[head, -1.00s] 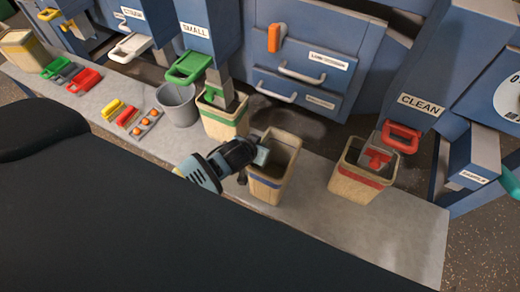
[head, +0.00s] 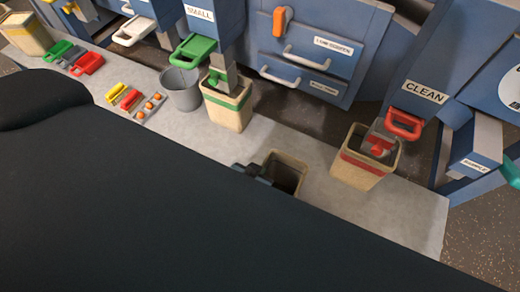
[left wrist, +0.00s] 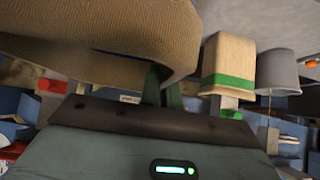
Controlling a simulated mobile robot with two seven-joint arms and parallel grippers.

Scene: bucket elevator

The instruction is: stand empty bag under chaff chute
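An empty tan bag (head: 286,172) stands open-topped at the front of the grey bench, its lower part hidden behind my dark body. My left gripper (head: 256,174) is at its left rim, mostly hidden in the head view. In the left wrist view the fingers (left wrist: 162,88) are closed against the tan bag wall (left wrist: 110,35), which fills the top. A chute with a white handle (head: 133,31) is at the upper left; its label is cut off. No bag shows under it. My right gripper is not in view.
A green-banded bag (head: 228,102) stands under the SMALL chute, beside a grey bucket (head: 181,89). A red-banded bag (head: 364,160) is under the CLEAN chute. Another bag (head: 27,34) is at far left.

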